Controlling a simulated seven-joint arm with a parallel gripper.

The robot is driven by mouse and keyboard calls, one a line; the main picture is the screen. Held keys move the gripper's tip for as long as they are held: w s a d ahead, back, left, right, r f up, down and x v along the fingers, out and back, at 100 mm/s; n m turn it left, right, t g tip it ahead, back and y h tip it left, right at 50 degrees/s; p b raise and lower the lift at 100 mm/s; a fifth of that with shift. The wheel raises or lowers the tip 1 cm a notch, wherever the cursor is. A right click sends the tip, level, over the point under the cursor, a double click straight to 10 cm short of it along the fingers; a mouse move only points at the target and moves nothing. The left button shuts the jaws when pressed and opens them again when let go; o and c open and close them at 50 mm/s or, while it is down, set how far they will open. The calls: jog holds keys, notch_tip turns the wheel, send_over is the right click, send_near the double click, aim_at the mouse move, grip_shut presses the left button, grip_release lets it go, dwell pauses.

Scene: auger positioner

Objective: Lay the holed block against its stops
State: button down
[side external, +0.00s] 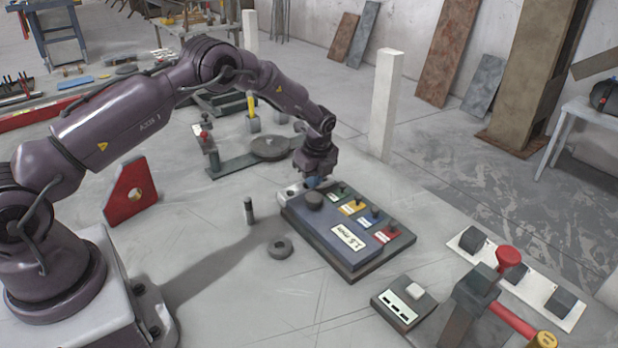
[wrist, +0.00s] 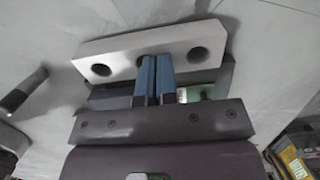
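The holed block is a pale grey bar with round holes; it lies at the far left end of the blue box in the side view (side external: 291,191). In the wrist view the holed block (wrist: 175,47) spans the upper middle, slightly tilted in the picture, with a hole near each end and one in the middle. My gripper (side external: 314,183) points down at the block. In the wrist view my gripper's blue fingers (wrist: 155,60) are side by side, nearly touching, and overlap the middle hole and the block's near edge. I cannot tell whether the tips are in the hole or above it. The stops are not clearly seen.
The blue box (side external: 335,232) labelled 1.5 mm has a round knob and several coloured tags. A small device (side external: 404,301) and a red-knobbed fixture (side external: 508,258) are at the right.

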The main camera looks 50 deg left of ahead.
jog(key=shift+s+d+f, duration=0.25)
jog(key=shift+d+f, duration=0.25)
jog(key=shift+d, duration=0.05)
jog(key=shift+r, duration=0.4)
jog(key=shift+a+r, duration=0.15)
jog(key=shift+r, duration=0.25)
jog(key=d, duration=3.5)
jog(key=shift+d, duration=0.15)
jog(key=shift+r, duration=0.15)
